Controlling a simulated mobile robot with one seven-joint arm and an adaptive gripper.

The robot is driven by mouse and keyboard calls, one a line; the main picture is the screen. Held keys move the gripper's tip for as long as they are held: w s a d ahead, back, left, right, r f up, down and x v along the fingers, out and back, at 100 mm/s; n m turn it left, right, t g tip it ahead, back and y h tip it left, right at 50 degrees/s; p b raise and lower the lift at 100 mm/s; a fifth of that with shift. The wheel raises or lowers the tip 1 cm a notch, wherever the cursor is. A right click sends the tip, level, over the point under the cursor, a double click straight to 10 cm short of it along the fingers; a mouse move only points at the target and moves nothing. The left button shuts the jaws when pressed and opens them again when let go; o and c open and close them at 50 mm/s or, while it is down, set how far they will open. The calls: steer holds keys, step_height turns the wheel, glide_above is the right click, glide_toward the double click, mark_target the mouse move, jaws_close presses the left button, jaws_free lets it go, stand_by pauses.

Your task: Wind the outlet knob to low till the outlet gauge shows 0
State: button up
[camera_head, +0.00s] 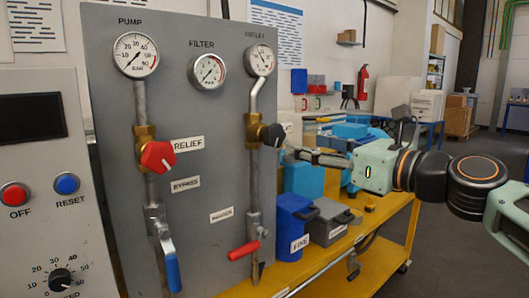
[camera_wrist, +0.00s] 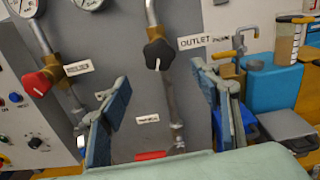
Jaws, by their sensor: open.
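The outlet knob (camera_head: 273,134) is black and lobed, on a brass valve of the right-hand pipe. In the wrist view the outlet knob (camera_wrist: 158,55) shows a white mark pointing down. The outlet gauge (camera_head: 261,59) is a round white dial at the top of that pipe; its needle is too small to read surely, but seems to point up-left. My gripper (camera_head: 298,153) is to the right of the knob. In the wrist view my gripper (camera_wrist: 162,88) has its blue-padded fingers wide apart, empty, with the knob ahead between and slightly above them.
A red relief knob (camera_head: 157,156) is on the left pipe. A red lever (camera_head: 243,250) and a blue lever (camera_head: 172,272) stick out lower on the panel.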

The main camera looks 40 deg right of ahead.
mark_target(278, 138)
steer(key=w, duration=0.3)
steer(key=w+b, duration=0.1)
steer(key=w, duration=0.6)
steer(key=shift+w+a+b, duration=0.3)
steer(key=shift+a+b, duration=0.1)
steer(key=shift+c, duration=0.3)
steer(key=c, duration=1.1)
